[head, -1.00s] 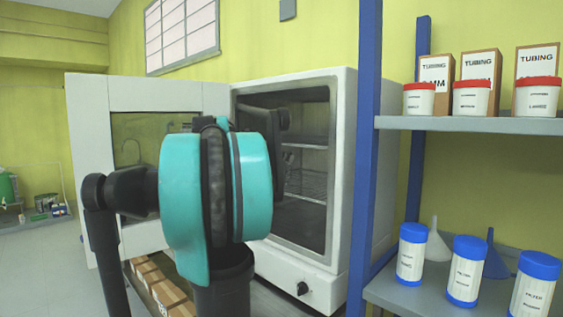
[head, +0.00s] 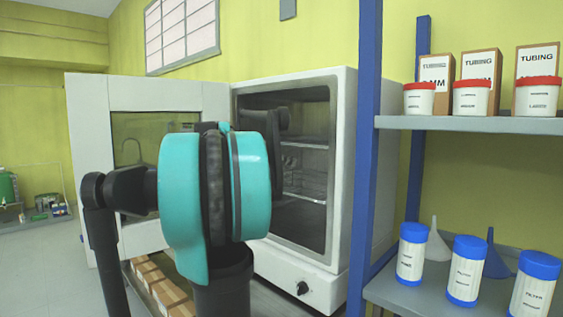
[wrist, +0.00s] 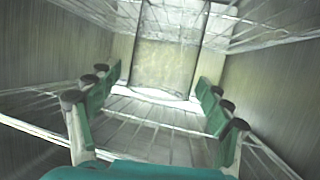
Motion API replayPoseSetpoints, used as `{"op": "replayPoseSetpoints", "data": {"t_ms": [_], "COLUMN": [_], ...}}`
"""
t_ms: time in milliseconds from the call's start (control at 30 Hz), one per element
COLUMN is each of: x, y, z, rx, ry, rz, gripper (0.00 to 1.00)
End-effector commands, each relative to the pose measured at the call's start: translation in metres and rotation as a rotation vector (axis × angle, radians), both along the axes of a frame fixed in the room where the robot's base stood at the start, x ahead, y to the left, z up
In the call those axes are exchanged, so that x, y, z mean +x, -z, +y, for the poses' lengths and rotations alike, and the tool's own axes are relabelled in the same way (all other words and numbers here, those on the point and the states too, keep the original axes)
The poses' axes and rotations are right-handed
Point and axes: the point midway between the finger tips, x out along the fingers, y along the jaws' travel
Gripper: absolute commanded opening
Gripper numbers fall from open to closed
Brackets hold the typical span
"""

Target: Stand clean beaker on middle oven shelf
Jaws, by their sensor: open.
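The oven (head: 345,200) stands open, its door (head: 85,130) swung out to the left. My arm reaches into the chamber, and its links hide the gripper and part of the interior in the head view. In the wrist view my gripper (wrist: 160,85) is open, with green fingers to left and right above a wire shelf (wrist: 150,125). A clear, pale glass-like shape (wrist: 165,55), apparently the beaker, shows upright between and beyond the fingertips, with gaps on both sides. Its contact with the shelf cannot be told. In the head view the middle shelf (head: 305,196) shows partly.
The chamber walls (wrist: 45,50) are close on both sides of my gripper. Another wire rack (wrist: 265,40) shows higher up. A blue-posted shelf unit (head: 362,160) with tubs and bottles stands right of the oven. Cardboard boxes (head: 170,295) lie below the oven door.

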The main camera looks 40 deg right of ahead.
Motion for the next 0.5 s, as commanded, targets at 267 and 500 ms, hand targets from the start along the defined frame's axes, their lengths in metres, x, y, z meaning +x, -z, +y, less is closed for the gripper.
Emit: {"op": "replayPoseSetpoints", "data": {"t_ms": [267,500], "x": [0.006,0.011], "y": [-0.013,-0.03], "z": [0.038,0.083], "rx": [0.0,0.0], "ry": [-0.005,-0.004], "rz": [0.0,0.0], "gripper": [0.79,0.79]}}
